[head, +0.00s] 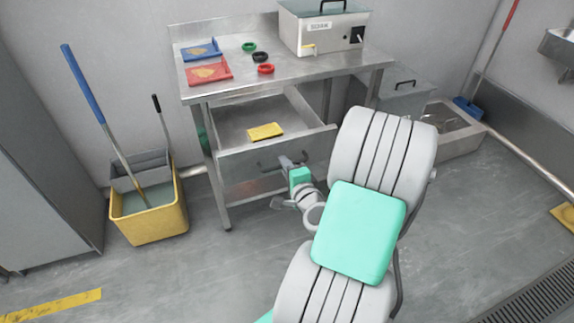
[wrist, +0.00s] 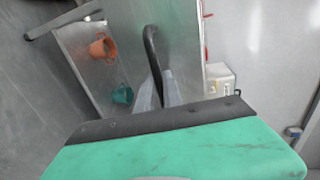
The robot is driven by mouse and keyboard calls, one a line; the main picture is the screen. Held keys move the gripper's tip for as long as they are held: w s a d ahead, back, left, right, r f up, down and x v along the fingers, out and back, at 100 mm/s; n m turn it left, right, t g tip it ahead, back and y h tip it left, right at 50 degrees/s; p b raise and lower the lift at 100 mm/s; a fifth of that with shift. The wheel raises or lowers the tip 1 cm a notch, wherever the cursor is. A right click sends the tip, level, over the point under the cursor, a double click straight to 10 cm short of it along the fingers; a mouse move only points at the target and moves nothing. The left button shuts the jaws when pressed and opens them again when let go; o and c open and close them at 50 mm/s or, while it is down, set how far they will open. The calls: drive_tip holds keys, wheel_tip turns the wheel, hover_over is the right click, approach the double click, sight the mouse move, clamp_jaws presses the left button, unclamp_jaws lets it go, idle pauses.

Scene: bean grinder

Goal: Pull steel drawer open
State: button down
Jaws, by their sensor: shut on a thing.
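The steel drawer (head: 240,162) stands pulled out from under the steel table in the head view, with its inside showing. A yellow item (head: 265,131) lies in it. Its dark bar handle (head: 267,167) is on the front panel; the handle also shows in the wrist view (wrist: 152,50). My gripper (head: 291,162) is at the drawer front, shut on the handle. In the wrist view its pale fingers (wrist: 160,92) close around the lower end of the handle. My arm hides part of the right side of the drawer front.
The table (head: 295,70) carries a steel box machine (head: 322,30), blue (head: 201,50) and red (head: 207,71) packets and several small rings. A yellow mop bucket (head: 150,222) stands left. An orange mug (wrist: 100,47) and a green mug (wrist: 122,94) show below. Floor in front is clear.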

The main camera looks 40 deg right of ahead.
drive_tip(key=c, duration=1.8)
unclamp_jaws()
drive_tip(key=shift+o, duration=0.2)
drive_tip(key=v, duration=0.7)
drive_tip(key=shift+s, duration=0.35)
drive_tip(key=shift+a+r, duration=0.15)
